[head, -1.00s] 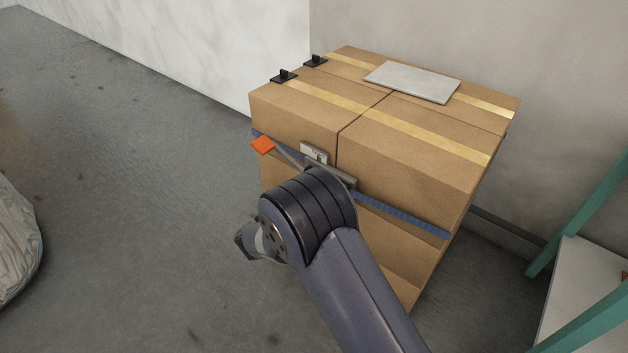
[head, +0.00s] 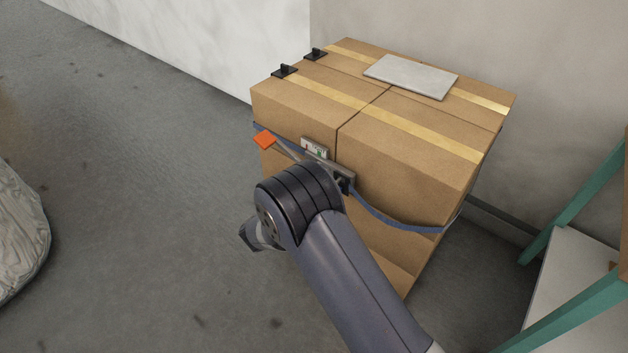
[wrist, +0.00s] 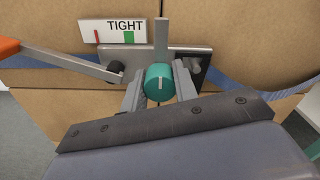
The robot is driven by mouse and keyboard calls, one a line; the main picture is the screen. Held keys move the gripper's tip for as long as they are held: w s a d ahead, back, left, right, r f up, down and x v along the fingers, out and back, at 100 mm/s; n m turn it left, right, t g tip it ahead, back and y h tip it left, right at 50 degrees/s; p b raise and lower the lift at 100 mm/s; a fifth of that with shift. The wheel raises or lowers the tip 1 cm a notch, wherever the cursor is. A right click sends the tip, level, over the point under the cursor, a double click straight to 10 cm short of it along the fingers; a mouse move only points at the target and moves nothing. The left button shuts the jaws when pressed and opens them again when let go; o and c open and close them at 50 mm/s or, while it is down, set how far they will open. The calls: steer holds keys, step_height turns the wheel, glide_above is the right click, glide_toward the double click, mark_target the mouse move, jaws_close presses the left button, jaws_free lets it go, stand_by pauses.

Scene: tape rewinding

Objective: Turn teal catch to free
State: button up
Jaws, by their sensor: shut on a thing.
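The teal catch (wrist: 159,84) is a round knob with a pale line on its face, roughly upright. My gripper (wrist: 160,88) is shut on it, one grey finger on each side. The catch sits on a grey metal plate (wrist: 190,58) on the carton front. A grey bar (wrist: 161,38) stands upright just above the knob. A lever with an orange handle (head: 265,139) reaches out to the left of the plate. In the head view my arm hides the catch and my fingers.
A blue strap (head: 395,221) crosses the cartons (head: 410,175) and sags right of the plate. A label reading TIGHT (wrist: 113,31), with red and green marks, is above the plate. A teal-legged stand (head: 575,200) is at right.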

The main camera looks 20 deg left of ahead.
stand_by(0.4)
steer(key=o, duration=1)
steer(key=shift+c, duration=0.2)
steer(key=p+v, duration=0.1)
steer(key=v, duration=0.9)
steer(key=shift+s+a, duration=0.15)
steer(key=shift+s, duration=0.2)
steer(key=shift+f, duration=0.1)
steer(key=b+x, duration=0.1)
steer(key=x, duration=1)
steer(key=shift+s+a, duration=0.1)
